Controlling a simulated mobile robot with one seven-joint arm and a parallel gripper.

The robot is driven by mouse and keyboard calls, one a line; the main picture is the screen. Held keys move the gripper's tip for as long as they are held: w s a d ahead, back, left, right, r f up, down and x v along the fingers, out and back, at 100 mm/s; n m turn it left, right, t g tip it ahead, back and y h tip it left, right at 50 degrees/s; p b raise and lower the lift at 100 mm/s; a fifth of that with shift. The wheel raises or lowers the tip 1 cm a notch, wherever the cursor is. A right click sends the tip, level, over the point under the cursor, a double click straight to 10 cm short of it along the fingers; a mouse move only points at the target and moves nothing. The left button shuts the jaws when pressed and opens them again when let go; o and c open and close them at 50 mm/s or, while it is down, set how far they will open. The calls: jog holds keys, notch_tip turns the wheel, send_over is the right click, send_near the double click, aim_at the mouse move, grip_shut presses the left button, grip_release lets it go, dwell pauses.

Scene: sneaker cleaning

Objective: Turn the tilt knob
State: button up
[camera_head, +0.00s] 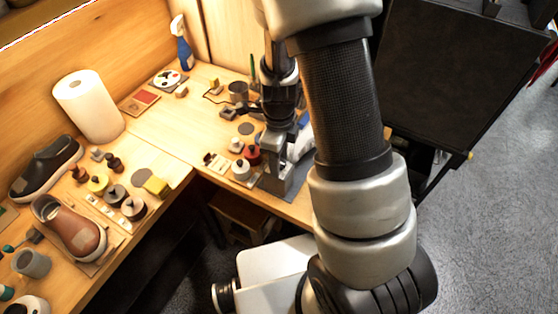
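I cannot make out the tilt knob; no part in view clearly reads as it. A grey metal stand (284,178) is at the right end of the wooden bench, partly hidden behind my arm. Dark parts crowd just above it, and my gripper (273,112) seems to be among them, pointing down. Its fingertips are too small and too dark to separate from the stand. I cannot tell whether it is open or shut, or whether it touches anything.
Small pots (241,170) stand left of the grey stand. A brown shoe (72,228), a dark sneaker (46,168), a paper roll (88,105) and a blue spray bottle (183,45) are on the bench. A black panel (455,70) is at right; grey floor (490,220) is clear.

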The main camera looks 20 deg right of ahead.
notch_tip(320, 180, up, 5)
jog(key=p, duration=0.4)
jog(key=shift+p, duration=0.4)
dwell(0.4)
